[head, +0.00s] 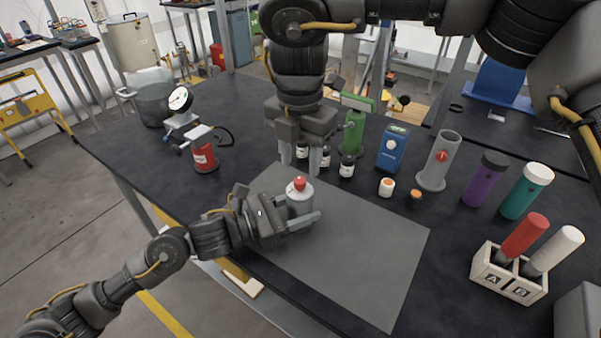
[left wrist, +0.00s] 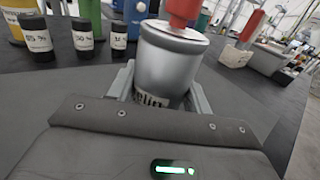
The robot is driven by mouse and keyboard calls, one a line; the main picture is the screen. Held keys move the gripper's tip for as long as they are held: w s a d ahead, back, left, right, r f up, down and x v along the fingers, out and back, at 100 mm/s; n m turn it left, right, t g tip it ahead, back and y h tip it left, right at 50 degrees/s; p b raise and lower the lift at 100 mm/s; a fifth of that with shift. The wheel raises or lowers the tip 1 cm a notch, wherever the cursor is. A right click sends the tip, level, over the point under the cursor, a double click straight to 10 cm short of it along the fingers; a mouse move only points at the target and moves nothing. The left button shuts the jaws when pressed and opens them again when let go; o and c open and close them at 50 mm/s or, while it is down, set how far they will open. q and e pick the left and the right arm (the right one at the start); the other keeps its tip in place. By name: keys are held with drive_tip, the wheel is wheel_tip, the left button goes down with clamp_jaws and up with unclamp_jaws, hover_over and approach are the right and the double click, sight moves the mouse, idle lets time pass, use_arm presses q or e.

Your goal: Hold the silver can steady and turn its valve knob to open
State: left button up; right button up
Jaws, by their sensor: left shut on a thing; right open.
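The silver can (head: 299,203) stands upright on the grey mat (head: 365,250) and has a red valve knob (head: 299,184) on top. My left gripper (head: 306,220) is shut on the can's body from the left side. In the left wrist view the can (left wrist: 168,62) sits between the two fingers, and the red knob (left wrist: 184,8) is cut off by the top edge. My right gripper (head: 306,160) is open and empty, pointing down behind and above the can, apart from the knob. It does not show clearly in the left wrist view.
Small dark bottles (head: 347,166), a green cylinder (head: 354,132), a blue box (head: 393,147) and a grey tube (head: 438,160) stand behind the mat. A red canister (head: 204,156) with a gauge stands left. A white rack (head: 508,276) is at right. The mat's right part is clear.

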sight(300, 180)
drive_tip(key=shift+f, duration=2.1)
clamp_jaws()
